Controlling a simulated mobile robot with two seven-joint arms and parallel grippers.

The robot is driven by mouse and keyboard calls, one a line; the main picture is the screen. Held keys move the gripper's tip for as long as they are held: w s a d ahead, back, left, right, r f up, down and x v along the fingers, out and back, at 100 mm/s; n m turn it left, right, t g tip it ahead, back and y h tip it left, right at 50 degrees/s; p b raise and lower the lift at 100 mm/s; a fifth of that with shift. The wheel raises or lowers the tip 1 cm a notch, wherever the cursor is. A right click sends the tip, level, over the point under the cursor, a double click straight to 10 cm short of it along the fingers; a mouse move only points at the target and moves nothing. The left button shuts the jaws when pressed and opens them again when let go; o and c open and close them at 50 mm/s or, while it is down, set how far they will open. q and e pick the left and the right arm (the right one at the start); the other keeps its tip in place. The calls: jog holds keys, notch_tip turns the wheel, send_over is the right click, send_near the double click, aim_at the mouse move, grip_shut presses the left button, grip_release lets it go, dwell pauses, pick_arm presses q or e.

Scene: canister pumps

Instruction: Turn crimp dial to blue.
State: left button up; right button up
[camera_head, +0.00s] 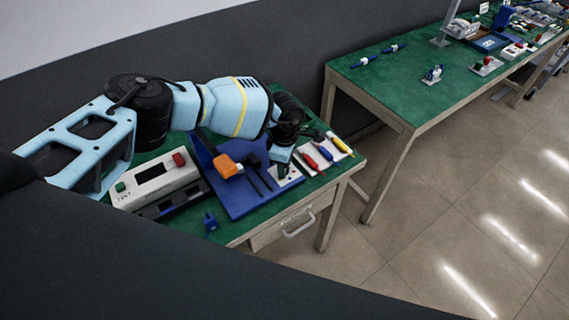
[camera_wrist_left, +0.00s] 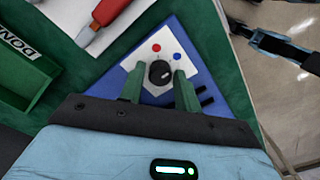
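The crimp dial (camera_wrist_left: 159,72) is a round black knob on a white plate (camera_wrist_left: 133,62). A red dot (camera_wrist_left: 156,48) sits above it and a blue dot (camera_wrist_left: 176,56) to its upper right. I cannot clearly tell where its pointer aims. My left gripper (camera_wrist_left: 160,80) has its two green fingers apart, one on each side of the dial, with gaps visible. In the head view the left gripper (camera_head: 283,168) points down over the white plate (camera_head: 292,176) and hides most of the dial. My right gripper is not clearly seen.
The plate lies on a blue board (camera_head: 250,204) with an orange-handled tool (camera_head: 228,166). Red, blue and yellow tools lie beside it on a pale mat (camera_head: 312,168). A white box (camera_head: 155,181) stands left. A dark and pale-blue part (camera_wrist_left: 285,45) crosses above the floor.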

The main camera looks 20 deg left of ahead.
pick_arm(q)
jog(key=shift+o, duration=1.4)
notch_tip(320, 180, up, 7)
jog(key=shift+w+p, duration=0.1)
jog(key=shift+p, duration=0.2)
jog(key=shift+r, duration=0.45)
jog(key=shift+f, duration=0.1)
